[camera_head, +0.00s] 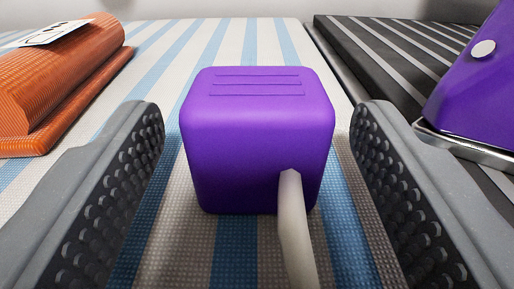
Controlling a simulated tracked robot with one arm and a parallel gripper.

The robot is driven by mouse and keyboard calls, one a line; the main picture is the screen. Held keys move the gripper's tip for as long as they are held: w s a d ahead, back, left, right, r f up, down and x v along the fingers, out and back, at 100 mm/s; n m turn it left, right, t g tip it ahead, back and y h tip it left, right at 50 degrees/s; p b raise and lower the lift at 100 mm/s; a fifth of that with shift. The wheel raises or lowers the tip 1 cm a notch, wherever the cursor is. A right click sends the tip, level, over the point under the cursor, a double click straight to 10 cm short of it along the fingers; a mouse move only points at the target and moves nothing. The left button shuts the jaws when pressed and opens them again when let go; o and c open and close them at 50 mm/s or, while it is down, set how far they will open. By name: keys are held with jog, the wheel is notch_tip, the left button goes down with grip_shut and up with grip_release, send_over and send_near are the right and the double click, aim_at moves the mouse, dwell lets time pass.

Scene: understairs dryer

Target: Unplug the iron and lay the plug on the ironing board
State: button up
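A purple block-shaped plug (255,140) with ridges on top rests on the striped ironing board (165,65). A pale cord (293,230) comes out of its near face and runs toward me. My gripper (258,150) is open, with one grey studded finger on each side of the plug. A gap shows between the plug and each finger. Part of a purple body (485,95) with a metal edge, which looks like the iron, stands on a dark striped rest at the right. No socket is in view.
An orange ribbed object (60,80) with a white label lies on the board at the left. The dark striped rest (400,60) borders the board at the right. The board's surface behind the plug is clear.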

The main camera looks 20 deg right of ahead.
jog(key=p+v, duration=0.3)
jog(key=v, duration=1)
jog(key=shift+s, duration=0.35)
jog(key=shift+a, duration=0.1)
